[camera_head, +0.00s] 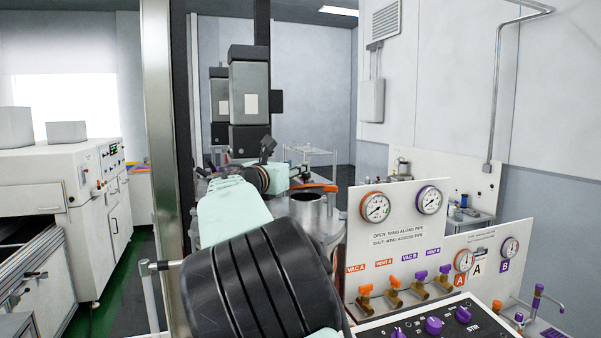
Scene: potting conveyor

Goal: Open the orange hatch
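An orange curved edge (318,187), which looks like part of the orange hatch, shows at the top of a metal vessel, just beyond my arm. A short open-topped metal cylinder (307,207) stands in front of it. My mint-green and black arm reaches forward from the lower middle and hides much of the vessel. My gripper (268,149) is small and dark at the arm's far end, left of the orange edge. I cannot tell whether its fingers are apart or whether it touches the hatch. The hatch's handle and hinge cannot be made out.
A white gauge panel (400,238) with several orange and purple valves stands close on the right. A dark knob panel (440,325) is at the bottom right. A tall metal post (160,120) rises left of my arm.

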